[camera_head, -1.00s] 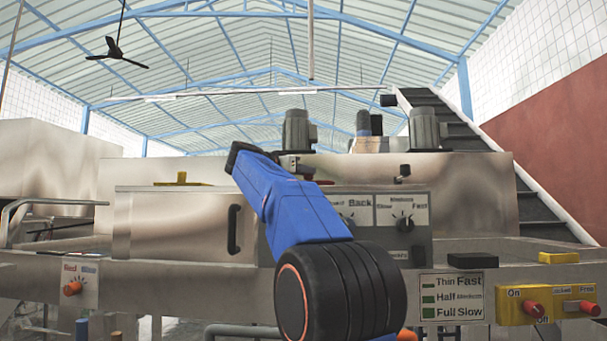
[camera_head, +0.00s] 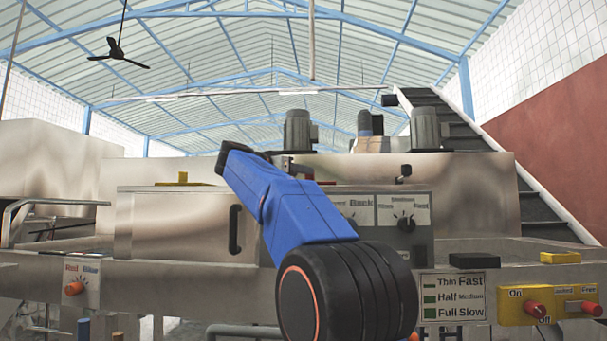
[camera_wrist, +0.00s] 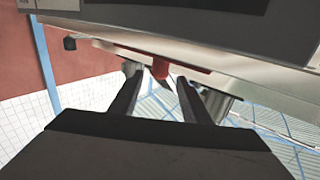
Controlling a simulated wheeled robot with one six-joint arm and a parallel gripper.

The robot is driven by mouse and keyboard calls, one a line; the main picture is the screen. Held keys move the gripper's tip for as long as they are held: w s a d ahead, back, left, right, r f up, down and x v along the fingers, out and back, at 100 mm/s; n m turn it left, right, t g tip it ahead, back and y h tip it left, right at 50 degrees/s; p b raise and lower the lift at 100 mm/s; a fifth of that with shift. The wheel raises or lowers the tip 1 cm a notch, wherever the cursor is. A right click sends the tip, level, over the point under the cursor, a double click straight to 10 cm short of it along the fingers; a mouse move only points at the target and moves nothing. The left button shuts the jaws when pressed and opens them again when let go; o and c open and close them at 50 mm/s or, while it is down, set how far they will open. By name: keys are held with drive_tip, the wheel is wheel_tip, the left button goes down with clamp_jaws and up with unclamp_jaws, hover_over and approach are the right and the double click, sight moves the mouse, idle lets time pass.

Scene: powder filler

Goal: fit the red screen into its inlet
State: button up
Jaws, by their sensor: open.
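In the wrist view, the red screen (camera_wrist: 160,69) shows as a thin red plate with a red knob-like handle. The plate lies along a pale machine surface, and this view looks turned over. My gripper (camera_wrist: 158,80) is open. Its two dark fingers stand one on each side of the handle, with a gap visible on both sides, so they do not look closed on it. In the head view my blue arm hides most of the gripper, and only a thin red edge (camera_head: 325,183) shows beside the arm. I cannot make out the inlet for the red screen.
A yellow piece with a knob (camera_head: 182,179) sits on the steel box at left. A black block (camera_head: 474,260) and a yellow block (camera_head: 560,257) lie on the right ledge. A control panel (camera_head: 403,217) stands just right of my arm.

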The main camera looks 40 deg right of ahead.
drive_tip(key=s+a, duration=0.1)
drive_tip(key=a, duration=0.7)
drive_tip(key=shift+a, duration=0.2)
